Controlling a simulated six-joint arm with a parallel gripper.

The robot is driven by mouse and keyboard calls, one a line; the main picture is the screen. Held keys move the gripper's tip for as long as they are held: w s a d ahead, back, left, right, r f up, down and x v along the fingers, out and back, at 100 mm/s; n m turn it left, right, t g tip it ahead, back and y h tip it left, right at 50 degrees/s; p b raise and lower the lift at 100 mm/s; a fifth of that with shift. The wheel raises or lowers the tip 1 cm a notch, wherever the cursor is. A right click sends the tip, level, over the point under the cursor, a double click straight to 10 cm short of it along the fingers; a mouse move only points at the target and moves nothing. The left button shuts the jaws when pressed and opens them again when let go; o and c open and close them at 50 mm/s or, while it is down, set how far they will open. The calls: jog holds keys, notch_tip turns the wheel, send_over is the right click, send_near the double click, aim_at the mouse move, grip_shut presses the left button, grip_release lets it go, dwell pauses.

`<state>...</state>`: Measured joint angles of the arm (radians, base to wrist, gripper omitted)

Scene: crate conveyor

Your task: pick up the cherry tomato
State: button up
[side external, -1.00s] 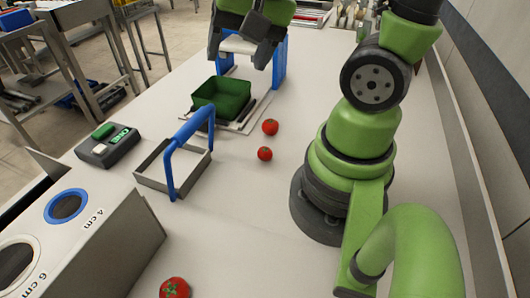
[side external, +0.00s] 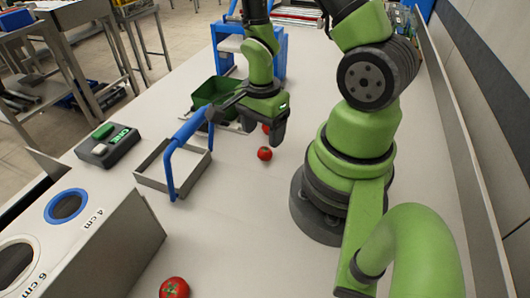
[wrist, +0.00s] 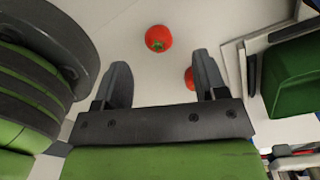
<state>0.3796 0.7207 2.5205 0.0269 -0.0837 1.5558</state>
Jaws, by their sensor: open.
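Several red tomatoes lie on the bench, and none is labelled as the cherry tomato. A small one (side external: 264,153) sits in the open in the side view. A second (side external: 266,128) is just behind it, mostly hidden by my gripper. A third (side external: 174,288) lies at the front edge of the picture. My gripper (side external: 247,122) is open and empty, above the bench near the first two. In the wrist view, one tomato (wrist: 158,38) lies beyond the fingertips of my gripper (wrist: 160,75), and another (wrist: 189,78) is partly covered by the right finger.
A green crate (side external: 212,90) stands behind my gripper. A metal frame with a blue handle (side external: 187,128) stands to the left. A grey box with sizing holes (side external: 115,240) is at the front left, and a small black device (side external: 105,150) lies behind it.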

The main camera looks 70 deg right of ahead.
aim_at(265, 149)
jog(key=shift+s+f, duration=0.2)
jog(key=shift+f, duration=2.7)
jog(key=c, duration=1)
